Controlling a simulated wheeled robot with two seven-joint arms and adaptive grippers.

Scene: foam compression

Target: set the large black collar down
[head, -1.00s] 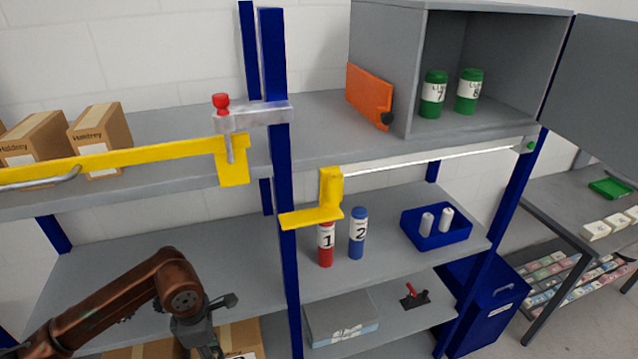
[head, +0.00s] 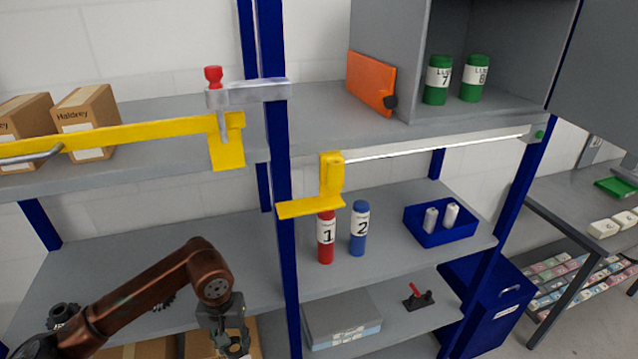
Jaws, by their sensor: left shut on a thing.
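My left gripper (head: 236,346) is at the bottom of the head view, left of the blue upright, in front of the cardboard boxes under the middle shelf. It points down and is shut on a small dark thing, which I take to be the large black collar; its outline is mostly hidden by the fingers and hard to make out. Two dark ribbed things show behind my left arm on the left middle shelf, one at far left (head: 63,314) and one partly covered by the arm (head: 161,302). My right gripper is not in view.
The left middle shelf (head: 120,255) is bare toward the back. A blue upright (head: 280,190) stands right of my gripper. A yellow bar (head: 110,137) crosses above. Red (head: 326,240) and blue (head: 359,230) bottles and a blue tray (head: 438,236) stand on the right shelf.

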